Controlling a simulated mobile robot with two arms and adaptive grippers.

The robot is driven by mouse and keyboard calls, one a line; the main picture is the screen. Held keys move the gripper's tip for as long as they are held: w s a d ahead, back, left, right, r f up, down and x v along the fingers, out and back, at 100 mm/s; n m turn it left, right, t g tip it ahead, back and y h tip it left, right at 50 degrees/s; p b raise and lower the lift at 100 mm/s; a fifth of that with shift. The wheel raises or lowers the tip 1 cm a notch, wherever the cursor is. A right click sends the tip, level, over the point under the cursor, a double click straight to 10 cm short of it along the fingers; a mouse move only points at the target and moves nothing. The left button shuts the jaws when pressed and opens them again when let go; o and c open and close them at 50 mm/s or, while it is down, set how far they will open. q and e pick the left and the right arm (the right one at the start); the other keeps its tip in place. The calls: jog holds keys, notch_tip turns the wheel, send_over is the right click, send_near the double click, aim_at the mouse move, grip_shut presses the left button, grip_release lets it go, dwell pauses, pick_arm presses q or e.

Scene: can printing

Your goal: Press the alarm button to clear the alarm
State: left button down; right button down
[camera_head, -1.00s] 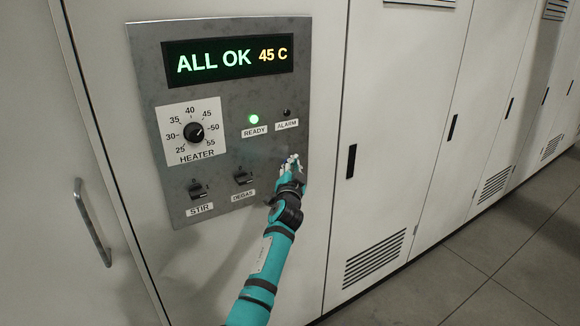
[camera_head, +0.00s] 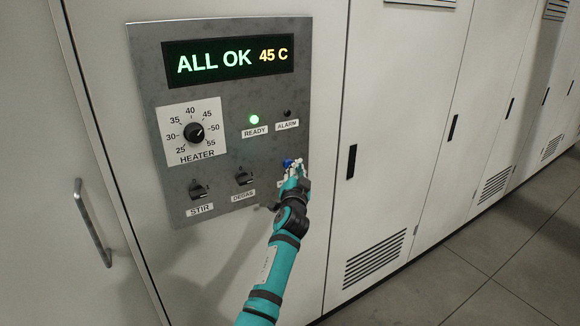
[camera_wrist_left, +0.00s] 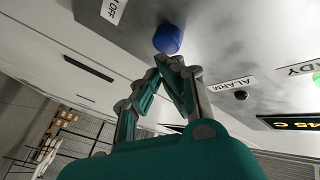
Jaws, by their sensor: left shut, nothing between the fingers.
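The blue button (camera_head: 288,163) sits on the lower right of the grey control panel (camera_head: 235,100). My left gripper (camera_head: 297,168) is shut and empty, just in front of and to the right of the button. In the left wrist view its fingertips (camera_wrist_left: 168,62) are close to the button, with a small gap seeming to show. The ALARM lamp (camera_head: 287,113) is dark. The display (camera_head: 229,60) reads "ALL OK 45 C". My right gripper is not in view.
The READY lamp (camera_head: 254,119) glows green. The heater knob (camera_head: 194,132) points near 50. The STIR switch (camera_head: 198,189) and DEGAS switch (camera_head: 243,177) lie left of the button. White cabinet doors (camera_head: 385,130) stand to the right, and the grey floor (camera_head: 480,270) is clear.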

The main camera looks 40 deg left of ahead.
pick_arm(q)
jog(key=d, duration=0.1)
jog(key=s+d, duration=0.1)
jog(key=d, duration=0.1)
jog(key=s+d, duration=0.1)
jog(key=shift+d, duration=0.3)
dwell(0.9)
